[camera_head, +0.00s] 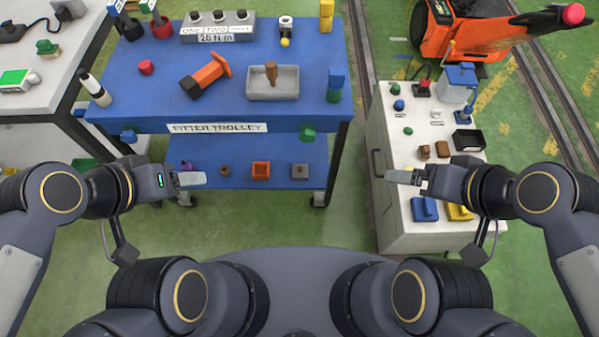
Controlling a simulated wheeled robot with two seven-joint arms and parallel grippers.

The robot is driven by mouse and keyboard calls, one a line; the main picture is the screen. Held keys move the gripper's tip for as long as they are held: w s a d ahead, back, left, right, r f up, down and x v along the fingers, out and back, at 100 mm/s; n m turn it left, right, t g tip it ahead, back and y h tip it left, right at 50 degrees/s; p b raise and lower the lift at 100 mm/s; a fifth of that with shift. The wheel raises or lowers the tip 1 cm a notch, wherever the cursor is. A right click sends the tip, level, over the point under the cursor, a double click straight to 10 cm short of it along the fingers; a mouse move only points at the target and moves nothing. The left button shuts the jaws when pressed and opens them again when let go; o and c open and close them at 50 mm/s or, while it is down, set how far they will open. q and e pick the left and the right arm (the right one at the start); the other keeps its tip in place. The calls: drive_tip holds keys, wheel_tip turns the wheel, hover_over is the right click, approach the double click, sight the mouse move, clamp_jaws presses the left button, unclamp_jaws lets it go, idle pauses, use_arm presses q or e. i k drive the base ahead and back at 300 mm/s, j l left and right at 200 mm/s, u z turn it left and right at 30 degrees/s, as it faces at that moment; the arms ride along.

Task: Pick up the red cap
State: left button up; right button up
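A small red cap-like piece (146,67) lies on the left part of the blue trolley top (225,108), left of an orange and black tool. Another small red piece (423,84) stands at the back of the white cabinet; I cannot tell for sure which is the cap. My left gripper (190,179) is over the trolley's front left, nearer to me than both red pieces. My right gripper (402,177) is by the cabinet's left edge. Both are seen edge-on, so their finger gap does not show. Nothing visible is held in either.
The white cabinet (385,128) carries several small parts. Green floor (345,215) lies clear between trolley and cabinet.

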sight(146, 67)
drive_tip(key=j+u, duration=0.1)
drive_tip(key=u, duration=0.3)
drive_tip(key=i+u, duration=0.1)
drive_tip(key=u, duration=0.3)
drive_tip(key=i+j+u, duration=0.1)
drive_tip(key=u, duration=0.3)
drive_tip(key=i+u, duration=0.1)
drive_tip(key=u, duration=0.3)
drive_tip(key=i+j, duration=0.1)
drive_tip(key=i, duration=0.35)
drive_tip(key=i+j, duration=0.1)
drive_tip(key=i, duration=0.4)
